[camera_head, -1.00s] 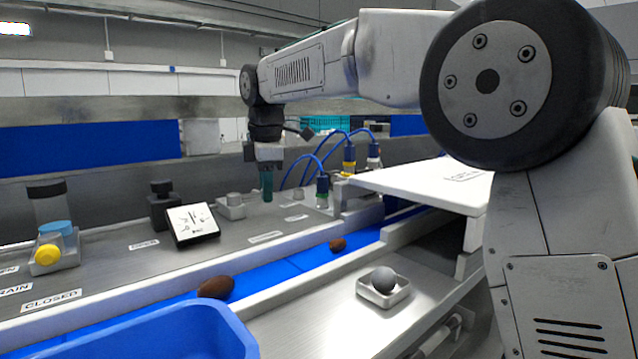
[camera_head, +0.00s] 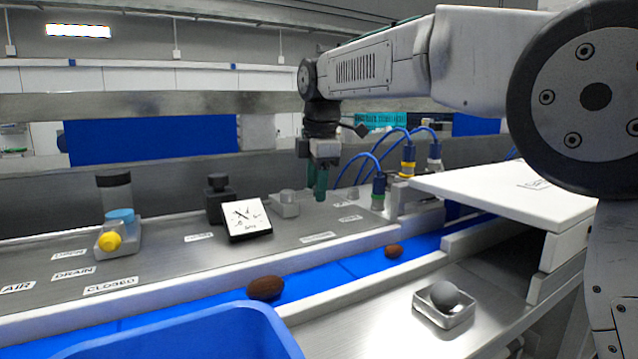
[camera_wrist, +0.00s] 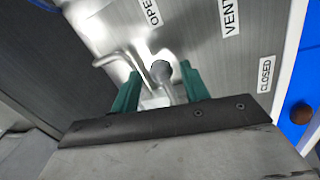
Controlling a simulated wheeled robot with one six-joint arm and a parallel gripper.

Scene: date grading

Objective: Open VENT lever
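My gripper (camera_head: 319,182) points down over the metal panel, left of the blue-cabled connectors. In the wrist view its two teal fingers (camera_wrist: 160,88) are apart. A grey metal lever with a rounded end (camera_wrist: 161,72) lies between them, closer to the right finger; I cannot tell whether they touch. A bright bent metal rod (camera_wrist: 112,60) shows to its left. The OPEN label (camera_wrist: 149,12), VENT label (camera_wrist: 231,16) and CLOSED label (camera_wrist: 265,75) are on the panel around it. In the head view the gripper and small size make the lever hard to pick out.
A tilted white dial (camera_head: 246,218) and a grey block with a knob (camera_head: 285,204) stand left of my gripper. Blue-cabled connectors (camera_head: 379,190) stand close to its right. Brown dates (camera_head: 265,288) lie on the blue belt in front. A blue bin (camera_head: 185,338) is at the lower left.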

